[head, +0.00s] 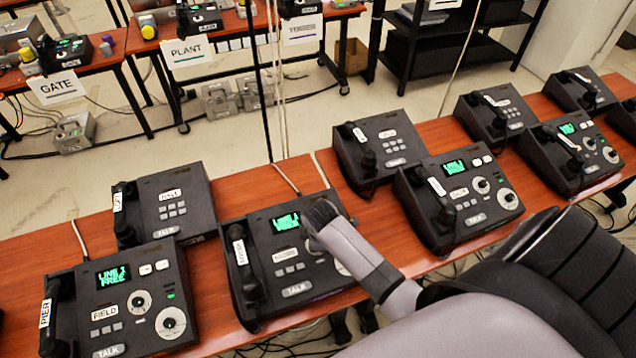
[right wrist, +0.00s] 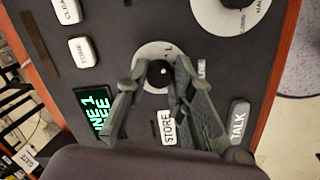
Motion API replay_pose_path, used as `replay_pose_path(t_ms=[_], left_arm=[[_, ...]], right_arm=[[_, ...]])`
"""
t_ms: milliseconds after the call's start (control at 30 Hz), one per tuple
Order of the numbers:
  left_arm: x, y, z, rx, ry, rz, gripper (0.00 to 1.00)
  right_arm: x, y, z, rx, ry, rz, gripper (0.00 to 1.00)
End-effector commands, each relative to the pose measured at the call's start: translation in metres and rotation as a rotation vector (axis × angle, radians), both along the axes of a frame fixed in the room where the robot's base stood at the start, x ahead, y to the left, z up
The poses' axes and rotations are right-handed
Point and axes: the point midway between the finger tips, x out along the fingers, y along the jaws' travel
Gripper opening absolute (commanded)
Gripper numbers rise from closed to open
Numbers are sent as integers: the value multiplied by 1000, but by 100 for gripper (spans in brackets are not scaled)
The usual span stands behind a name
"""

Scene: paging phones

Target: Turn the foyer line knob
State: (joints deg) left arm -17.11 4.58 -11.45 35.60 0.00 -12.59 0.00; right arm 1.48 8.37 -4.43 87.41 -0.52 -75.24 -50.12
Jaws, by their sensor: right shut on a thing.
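My right gripper (head: 320,214) reaches down onto a black desk phone (head: 262,318) in the middle of the table. In the right wrist view its two fingers (right wrist: 161,70) are shut on the small black knob (right wrist: 158,76), which stands on a white round dial (right wrist: 150,53). A plate beside it reads STORE (right wrist: 168,127). My left gripper is not in view.
Plain phones stand behind.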

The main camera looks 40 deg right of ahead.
Motion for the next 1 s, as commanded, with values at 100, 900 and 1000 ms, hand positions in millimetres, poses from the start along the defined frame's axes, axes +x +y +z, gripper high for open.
replay_pose_path(t_ms=[100, 900, 1000], left_arm=[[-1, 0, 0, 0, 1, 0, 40], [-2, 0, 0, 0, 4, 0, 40], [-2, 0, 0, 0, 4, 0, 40]], right_arm=[[0, 0, 0, 20, -5, -76, 0], [0, 1, 0, 142, -33, -558, 0], [0, 1, 0, 147, -35, -575, 0]])
